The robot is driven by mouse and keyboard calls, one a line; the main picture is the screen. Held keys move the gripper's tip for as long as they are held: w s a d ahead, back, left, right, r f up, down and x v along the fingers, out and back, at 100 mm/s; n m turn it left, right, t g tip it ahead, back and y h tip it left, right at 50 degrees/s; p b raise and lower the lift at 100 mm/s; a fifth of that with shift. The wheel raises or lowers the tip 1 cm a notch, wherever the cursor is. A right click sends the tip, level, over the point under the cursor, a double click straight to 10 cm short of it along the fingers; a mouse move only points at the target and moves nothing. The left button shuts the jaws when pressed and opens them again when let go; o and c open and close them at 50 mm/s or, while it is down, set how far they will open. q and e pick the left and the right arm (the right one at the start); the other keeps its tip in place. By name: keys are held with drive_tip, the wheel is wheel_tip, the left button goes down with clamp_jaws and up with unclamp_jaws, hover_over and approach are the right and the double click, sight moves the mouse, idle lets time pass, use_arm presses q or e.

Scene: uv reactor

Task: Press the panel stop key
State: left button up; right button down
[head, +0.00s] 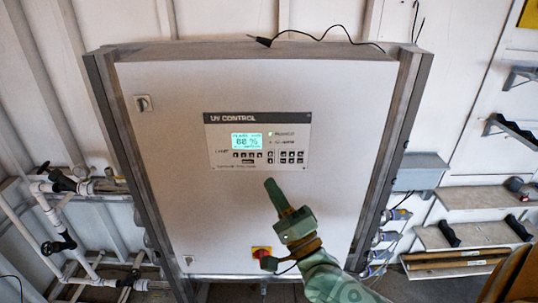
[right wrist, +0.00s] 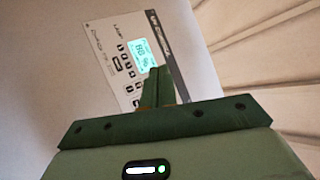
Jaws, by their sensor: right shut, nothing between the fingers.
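The UV control panel (head: 218,128) is a grey and black plate on the upper middle of a white cabinet door. Its lit display (head: 247,141) reads about 60 %. Small dark keys (head: 250,154) sit in rows under and right of the display; their labels are too small to tell which is the stop key. My right gripper (head: 271,184) is shut and empty, its tips just below the panel's lower edge in the head view. In the right wrist view the shut fingers (right wrist: 158,82) overlap the panel (right wrist: 110,30) near its display (right wrist: 143,55). Contact cannot be told. My left gripper is out of view.
A red and yellow switch (head: 262,253) is low on the cabinet door (head: 180,190), beside my right wrist. A black cable (head: 320,38) lies on the cabinet top. White pipes (head: 45,205) stand at left, shelves (head: 480,197) at right. The door around the panel is clear.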

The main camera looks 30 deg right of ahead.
sight(270, 154)
drive_tip(key=shift+w+d+b, duration=0.4)
drive_tip(key=shift+w+d, duration=0.4)
drive_tip(key=shift+w, duration=0.4)
drive_tip(key=shift+w+d+b, duration=0.35)
drive_tip(key=shift+w+d, duration=0.4)
drive_tip(key=shift+w, duration=0.4)
drive_tip(key=shift+w+d+b, duration=0.4)
drive_tip(key=shift+w+d, duration=0.4)
drive_tip(key=shift+w, duration=0.4)
drive_tip(key=shift+w, duration=0.15)
drive_tip(key=shift+w+d, duration=0.15)
drive_tip(key=shift+w, duration=0.05)
drive_tip(key=shift+w+d, duration=0.15)
drive_tip(key=shift+w, duration=0.05)
drive_tip(key=shift+s, duration=0.1)
drive_tip(key=shift+s+a+p, duration=0.35)
drive_tip(key=shift+s, duration=0.15)
